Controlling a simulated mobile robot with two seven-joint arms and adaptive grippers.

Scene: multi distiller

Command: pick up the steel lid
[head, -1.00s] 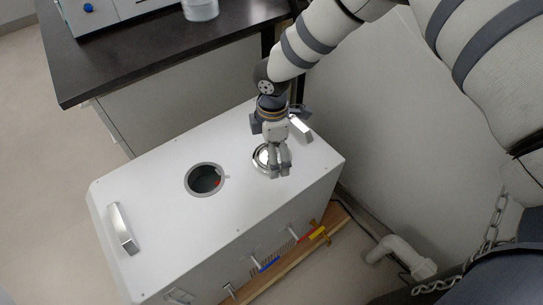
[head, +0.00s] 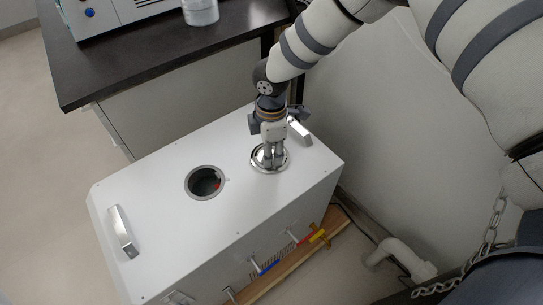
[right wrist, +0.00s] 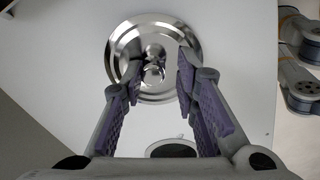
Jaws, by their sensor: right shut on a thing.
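The round shiny steel lid (head: 257,164) lies flat on the top of the white box, toward its right end. It also shows in the right wrist view (right wrist: 150,28), with stepped rings and a small knob at its middle. My right gripper (head: 270,155) points down over the lid, its fingers at the knob. In the right wrist view my right gripper (right wrist: 158,72) has one finger on each side of the knob and is shut on it. The fingers hide part of the lid. My left gripper is not in view.
The white box (head: 165,240) has an open round hole (head: 205,182) left of the lid and metal handles (head: 123,232) near its ends. Coloured valves (head: 270,266) stick out at its front. A dark counter (head: 130,75) stands behind, a wall to the right.

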